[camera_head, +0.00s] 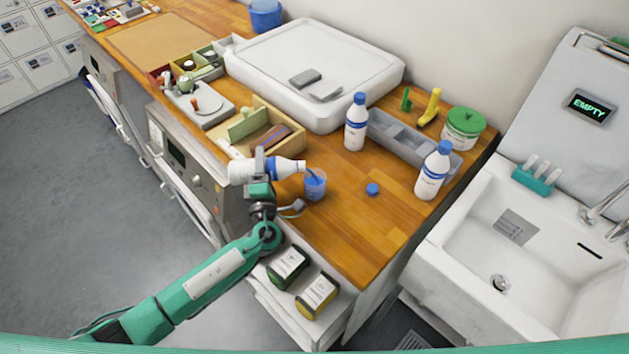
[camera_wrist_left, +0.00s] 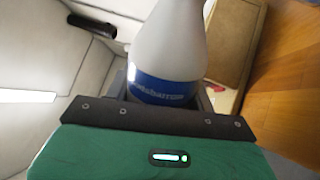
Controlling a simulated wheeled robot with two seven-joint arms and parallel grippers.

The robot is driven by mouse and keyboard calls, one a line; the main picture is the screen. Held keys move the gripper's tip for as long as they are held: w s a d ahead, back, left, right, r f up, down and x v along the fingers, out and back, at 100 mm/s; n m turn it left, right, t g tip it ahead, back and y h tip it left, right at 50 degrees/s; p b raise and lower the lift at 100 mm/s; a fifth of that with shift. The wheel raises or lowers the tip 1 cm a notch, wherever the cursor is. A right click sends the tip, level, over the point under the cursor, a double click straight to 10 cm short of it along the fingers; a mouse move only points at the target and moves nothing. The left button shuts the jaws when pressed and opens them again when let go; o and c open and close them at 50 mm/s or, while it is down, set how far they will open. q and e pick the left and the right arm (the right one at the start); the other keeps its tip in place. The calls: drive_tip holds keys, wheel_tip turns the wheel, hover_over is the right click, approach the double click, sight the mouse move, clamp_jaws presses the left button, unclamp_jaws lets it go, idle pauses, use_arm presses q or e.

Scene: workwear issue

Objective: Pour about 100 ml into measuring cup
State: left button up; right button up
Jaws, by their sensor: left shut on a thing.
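My left gripper (camera_head: 259,172) is shut on a white bottle with a blue label (camera_head: 241,171). The small translucent cup stands upright on the wooden counter, just below the bottle's mouth, and looks blue inside. A thin blue streak shows between mouth and cup rim; the liquid level is too small to read. In the left wrist view the bottle (camera_wrist_left: 176,40) sits between the jaws. A loose blue cap (camera_head: 372,189) lies on the counter, right of the cup.
Two similar capped bottles stand upright, one behind (camera_head: 356,123) and one to the right (camera_head: 433,172). A grey divided tray (camera_head: 398,139), green-lidded jar (camera_head: 463,128) and wooden box (camera_head: 291,138) are nearby. A sink (camera_head: 468,240) lies right. The counter's front is clear.

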use_arm(q)
wheel_tip(320, 180, down, 2)
drive_tip(key=n+y+b, duration=0.1)
drive_tip(key=n+b, duration=0.1)
drive_tip(key=b, duration=0.1)
drive_tip(key=shift+a, duration=0.15)
drive_tip(key=shift+r+n+y, duration=0.2)
drive_tip(key=shift+n+y, duration=0.1)
drive_tip(key=shift+n, duration=0.2)
drive_tip(key=shift+r, duration=0.15)
drive_tip(key=shift+a+n+b, duration=0.15)
drive_tip(key=shift+n+b, duration=0.15)
drive_tip(key=shift+n, duration=0.6)
use_arm(e)
wheel_tip(320, 180, down, 5)
drive_tip(key=shift+f, duration=0.2)
use_arm(q)
drive_tip(key=shift+d+f, duration=0.2)
use_arm(e)
drive_tip(key=shift+f, duration=0.1)
